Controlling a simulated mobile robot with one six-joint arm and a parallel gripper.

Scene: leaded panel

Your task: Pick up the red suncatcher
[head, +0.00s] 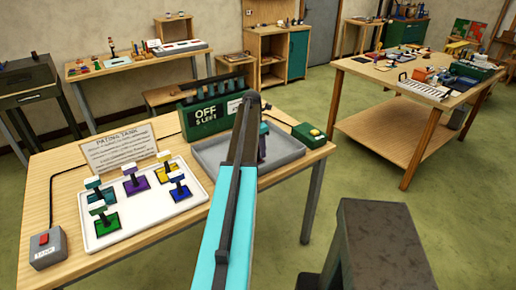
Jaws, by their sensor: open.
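I cannot make out a red suncatcher in the head view. A white tray (148,222) on the near workbench holds several coloured squares with upright stems and pale tops. Among them are a purple piece (133,187), a yellow piece (166,173), a green piece (104,223) and a blue piece (180,193). My turquoise arm rises through the middle of the picture and covers part of the bench. My gripper cannot be made out. A small dark and purple shape shows just right of the arm over the grey tray (290,148); I cannot tell what it is.
A green box (206,117) reading "OFF 5 LEFT" stands behind the grey tray. A sign (120,146) headed "PATINA TANK" stands behind the white tray. A grey box with a red button (44,247) sits at the front left corner. Another cluttered table (388,72) stands right, across green floor.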

